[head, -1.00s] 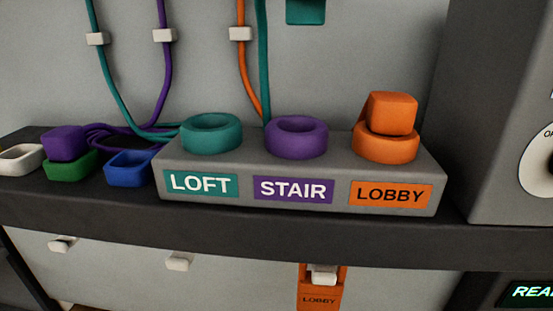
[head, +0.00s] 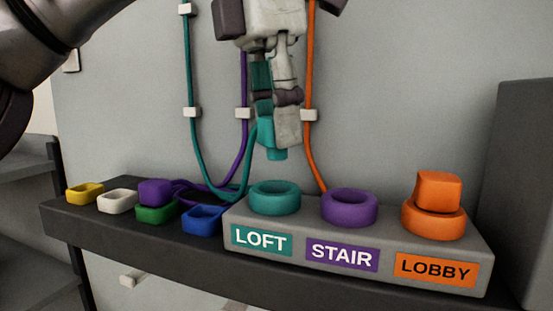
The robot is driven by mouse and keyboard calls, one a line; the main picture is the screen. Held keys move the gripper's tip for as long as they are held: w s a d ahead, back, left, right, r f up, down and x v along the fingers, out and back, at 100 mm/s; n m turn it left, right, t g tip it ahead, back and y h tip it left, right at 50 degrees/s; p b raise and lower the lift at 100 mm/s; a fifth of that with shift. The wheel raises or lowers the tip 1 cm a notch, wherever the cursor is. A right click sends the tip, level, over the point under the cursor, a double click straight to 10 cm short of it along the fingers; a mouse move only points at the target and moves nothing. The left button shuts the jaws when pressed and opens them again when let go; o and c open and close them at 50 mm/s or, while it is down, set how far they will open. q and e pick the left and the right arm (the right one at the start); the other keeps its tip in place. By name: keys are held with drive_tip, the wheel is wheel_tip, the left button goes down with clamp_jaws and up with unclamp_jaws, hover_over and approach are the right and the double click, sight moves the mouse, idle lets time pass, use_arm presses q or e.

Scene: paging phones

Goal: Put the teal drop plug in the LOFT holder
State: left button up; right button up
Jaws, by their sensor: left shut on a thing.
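The teal drop plug (head: 267,137) hangs upright in my left gripper (head: 281,128), which comes down from the top of the head view and is shut on it. A teal cord runs from the plug. The plug's lower end is above the teal ring of the LOFT holder (head: 275,198), with a gap between them. The ring is empty and has a teal LOFT label below it. The gripper's fingers partly hide the plug. My right gripper is not in view.
The empty purple STAIR ring (head: 349,208) is beside LOFT. An orange plug (head: 438,190) sits on the LOBBY ring (head: 434,219). To the left are yellow (head: 85,194), white (head: 117,201), green (head: 156,213) and blue (head: 203,220) trays; a purple plug (head: 155,192) sits on the green one.

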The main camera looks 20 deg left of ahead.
sight(275, 149)
use_arm(q)
drive_tip(key=f, duration=0.3)
drive_tip(key=shift+w+a+f, duration=0.2)
drive_tip(key=shift+a, duration=0.05)
drive_tip(key=shift+w+f, duration=0.1)
drive_tip(key=shift+f, duration=0.3)
drive_tip(key=shift+d+f, duration=0.15)
drive_tip(key=shift+f, duration=0.1)
drive_tip(key=o, duration=1.2)
drive_tip(key=shift+r, duration=0.65)
drive_tip(key=r, duration=0.3)
drive_tip(key=r+p, duration=0.1)
drive_tip(key=r, duration=0.1)
drive_tip(key=shift+s+a, duration=0.3)
drive_tip(key=shift+s+r, duration=0.2)
drive_tip(key=shift+r, duration=0.7)
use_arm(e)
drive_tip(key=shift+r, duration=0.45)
